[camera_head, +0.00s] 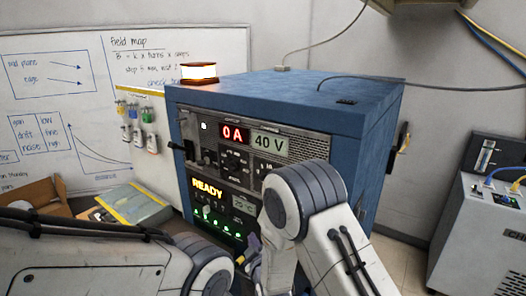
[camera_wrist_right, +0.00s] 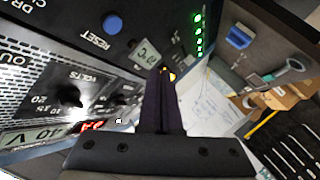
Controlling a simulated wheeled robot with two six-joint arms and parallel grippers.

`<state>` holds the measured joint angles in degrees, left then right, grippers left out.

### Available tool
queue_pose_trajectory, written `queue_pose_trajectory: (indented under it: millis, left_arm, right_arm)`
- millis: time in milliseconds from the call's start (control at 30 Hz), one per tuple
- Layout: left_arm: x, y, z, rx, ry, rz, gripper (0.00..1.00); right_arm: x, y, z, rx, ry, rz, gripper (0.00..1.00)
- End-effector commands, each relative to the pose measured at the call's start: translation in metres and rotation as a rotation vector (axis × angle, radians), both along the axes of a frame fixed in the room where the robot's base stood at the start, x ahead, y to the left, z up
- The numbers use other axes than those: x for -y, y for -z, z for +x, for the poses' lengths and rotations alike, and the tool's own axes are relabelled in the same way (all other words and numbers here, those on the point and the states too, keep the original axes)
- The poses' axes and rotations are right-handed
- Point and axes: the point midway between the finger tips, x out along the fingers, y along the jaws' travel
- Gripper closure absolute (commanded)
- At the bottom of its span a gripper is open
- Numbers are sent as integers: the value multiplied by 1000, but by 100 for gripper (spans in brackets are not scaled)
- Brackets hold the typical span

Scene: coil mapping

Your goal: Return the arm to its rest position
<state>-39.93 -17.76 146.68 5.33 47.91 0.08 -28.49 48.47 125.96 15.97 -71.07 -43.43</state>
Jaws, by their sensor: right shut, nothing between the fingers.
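My right arm comes in at the lower right of the head view and bends down in front of the blue power supply cabinet (camera_head: 275,88). My right gripper (camera_head: 250,248) is mostly hidden there by the arm. In the right wrist view my right gripper (camera_wrist_right: 165,72) is shut and empty, its dark fingers pressed together. It is in front of the cabinet's panel, near a blue RESET button (camera_wrist_right: 112,24); I cannot tell whether it touches. My left arm comes in at the lower left, and its gripper is out of view.
The cabinet's display (camera_head: 233,134) reads 0 A and 40 V, with READY lit below. A whiteboard (camera_head: 60,70) and cardboard box (camera_head: 32,200) are at left, a grey machine (camera_head: 478,235) at right.

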Motion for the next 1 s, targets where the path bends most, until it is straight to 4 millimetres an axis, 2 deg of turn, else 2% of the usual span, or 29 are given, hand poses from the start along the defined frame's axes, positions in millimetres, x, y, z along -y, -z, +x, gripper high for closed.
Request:
queue_pose_trajectory:
  millis: [33,167,367,467,567,600,700,833,900,1000]
  left_arm:
    - [0,1,0,0,0,0,3]
    - [0,3,0,0,0,0,3]
    - [0,5,0,0,0,0,3]
    - [0,7,0,0,0,0,3]
    - [0,8,0,0,0,0,3]
    - [0,8,0,0,0,0,3]
    - [0,9,0,0,0,0,3]
    - [0,10,0,0,0,0,3]
    - [0,10,0,0,0,0,3]
    - [0,10,0,0,0,0,3]
  right_arm:
    - [-10,-11,-7,-68,-17,38,100]
    - [-28,-24,-43,-309,-48,115,100]
    - [-33,-42,-129,-676,-48,165,100]
    - [-22,-51,-182,-852,-22,157,100]
    - [-4,-61,-237,-1014,22,128,100]
    - [6,-64,-258,-1073,45,113,100]
    - [30,-72,-305,-1194,104,69,100]
    - [56,-79,-345,-1294,171,20,100]
    - [64,-81,-357,-1324,193,2,100]
    - [70,-83,-366,-1345,212,-11,100]
